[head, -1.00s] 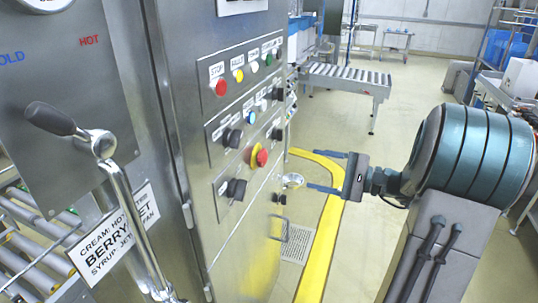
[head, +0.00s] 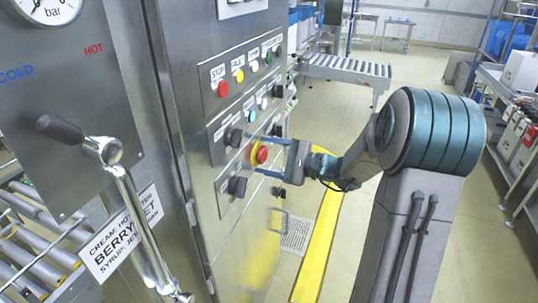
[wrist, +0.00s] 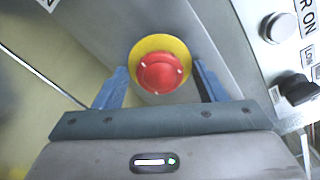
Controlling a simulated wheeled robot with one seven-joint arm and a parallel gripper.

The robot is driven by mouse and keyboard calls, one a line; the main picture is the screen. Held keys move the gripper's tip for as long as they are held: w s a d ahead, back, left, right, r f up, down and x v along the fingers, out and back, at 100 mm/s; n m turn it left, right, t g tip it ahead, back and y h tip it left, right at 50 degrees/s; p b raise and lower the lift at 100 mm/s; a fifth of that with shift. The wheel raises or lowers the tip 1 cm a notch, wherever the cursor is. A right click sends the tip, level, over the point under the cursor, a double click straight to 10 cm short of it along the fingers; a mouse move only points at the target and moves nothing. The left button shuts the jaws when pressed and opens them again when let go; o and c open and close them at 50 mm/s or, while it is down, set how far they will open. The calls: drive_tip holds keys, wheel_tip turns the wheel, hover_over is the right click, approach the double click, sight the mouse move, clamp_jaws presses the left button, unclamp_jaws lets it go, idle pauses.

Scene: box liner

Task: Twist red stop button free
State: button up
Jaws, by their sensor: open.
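The red stop button (head: 261,155) is a mushroom knob on a yellow collar, on the lower middle of the steel control panel. In the wrist view the red stop button (wrist: 160,73) has small white marks on its face. My gripper (head: 258,154) is open, its two blue fingers reaching toward the panel, one above and one below the button in the head view. In the wrist view my gripper (wrist: 160,85) has a finger on either side of the button, with gaps between. I cannot tell how deep the fingertips reach past the knob.
Black rotary knobs (head: 237,187) sit close by on the panel. A smaller red button (head: 222,89) marked STOP is in the top row. A lever handle (head: 60,128) stands out at the left. Clear floor lies to the right, beyond a yellow line (head: 318,245).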

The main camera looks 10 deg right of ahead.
drive_tip(key=c, duration=1)
drive_tip(key=m+p, duration=0.2)
drive_tip(key=m, duration=0.1)
drive_tip(key=shift+r, duration=0.1)
drive_tip(key=shift+m+p, duration=1.45)
drive_tip(key=shift+m, duration=0.65)
